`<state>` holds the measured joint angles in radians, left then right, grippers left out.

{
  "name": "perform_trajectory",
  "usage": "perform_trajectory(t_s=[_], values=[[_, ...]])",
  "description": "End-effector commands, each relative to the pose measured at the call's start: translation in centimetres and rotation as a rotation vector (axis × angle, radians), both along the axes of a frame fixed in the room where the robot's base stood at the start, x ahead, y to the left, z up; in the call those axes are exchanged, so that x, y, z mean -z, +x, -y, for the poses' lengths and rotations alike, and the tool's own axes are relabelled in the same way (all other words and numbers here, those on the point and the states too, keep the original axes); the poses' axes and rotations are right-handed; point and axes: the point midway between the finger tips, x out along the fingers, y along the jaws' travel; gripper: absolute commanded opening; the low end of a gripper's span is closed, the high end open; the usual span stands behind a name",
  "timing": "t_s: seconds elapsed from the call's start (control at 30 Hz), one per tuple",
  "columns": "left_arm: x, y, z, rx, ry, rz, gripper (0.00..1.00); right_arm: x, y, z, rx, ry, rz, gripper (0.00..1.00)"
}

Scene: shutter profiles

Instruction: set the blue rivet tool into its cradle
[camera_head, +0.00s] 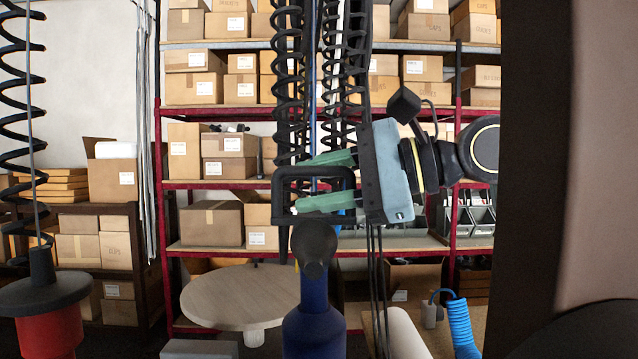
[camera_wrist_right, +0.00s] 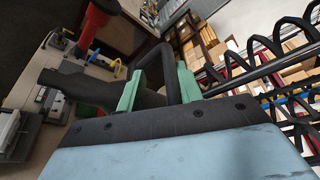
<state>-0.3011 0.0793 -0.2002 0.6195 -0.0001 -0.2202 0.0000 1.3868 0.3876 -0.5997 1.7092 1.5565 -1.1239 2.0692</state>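The blue rivet tool (camera_head: 315,325) hangs upright at the bottom centre of the head view, with a dark round head and a black loop handle (camera_head: 313,171) above it. My right gripper (camera_head: 297,184) reaches in from the right, its green fingers spread apart at the loop. In the wrist view the black loop (camera_wrist_right: 153,52) shows between the two fingers (camera_wrist_right: 158,88), with the tool's dark part to the left. Finger contact with the loop is not clear. I cannot pick out the cradle. My left gripper is not in view.
A red tool (camera_head: 48,336) hangs on a coiled cable at the left. Black coils (camera_head: 288,80) hang close behind my right gripper. A round table (camera_head: 240,297) and shelves of boxes stand farther back. The wrist view shows a bench (camera_wrist_right: 97,72) with several fixtures.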

Motion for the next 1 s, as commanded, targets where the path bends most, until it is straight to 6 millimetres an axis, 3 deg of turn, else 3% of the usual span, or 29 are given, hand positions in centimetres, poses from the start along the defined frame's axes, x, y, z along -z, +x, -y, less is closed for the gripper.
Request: perform_trajectory(t_s=[0.27, 0.7, 1.0], values=[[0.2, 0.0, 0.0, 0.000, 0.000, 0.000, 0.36, 0.0, -0.2, 1.1, 0.004, -0.004, -0.003, 0.34], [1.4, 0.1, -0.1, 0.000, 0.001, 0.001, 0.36, -2.0, -3.0, 9.7, 0.004, -0.001, -0.001, 0.34], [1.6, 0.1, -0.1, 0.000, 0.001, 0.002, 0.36, -2.8, -4.0, 12.4, 0.000, -0.001, 0.000, 0.34]])
